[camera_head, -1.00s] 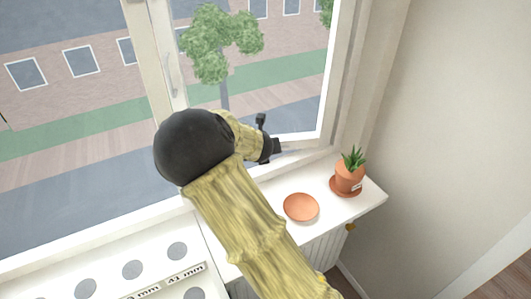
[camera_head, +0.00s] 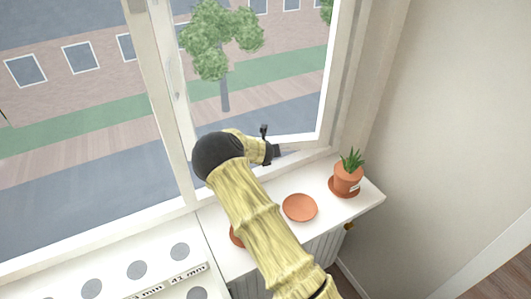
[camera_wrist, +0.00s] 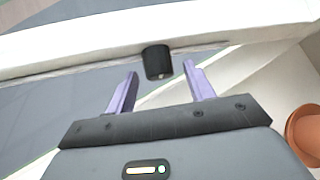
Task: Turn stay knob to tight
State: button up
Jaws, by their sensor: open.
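The stay knob is a short black cylinder (camera_wrist: 157,61) on the lower rail of the open window, seen in the wrist view. My gripper (camera_wrist: 160,70) is open, with its two pale purple fingers pointing at the knob, one to each side of it. The knob lies about level with the fingertips; I cannot tell whether the fingers touch it. In the head view my gripper (camera_head: 275,152) is at the bottom of the open sash (camera_head: 290,139), and the knob is not clearly visible there. No mark for tight can be read.
On the white sill (camera_head: 325,215) are a terracotta saucer (camera_head: 300,207), another partly hidden behind my arm (camera_head: 237,236), and a potted plant (camera_head: 347,178) at the right. A white board with grey discs (camera_head: 137,270) lies at lower left. A radiator (camera_head: 322,247) is below the sill.

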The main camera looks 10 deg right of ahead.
jog(key=shift+w+f, duration=0.15)
jog(key=shift+c, duration=0.4)
jog(key=c, duration=0.9)
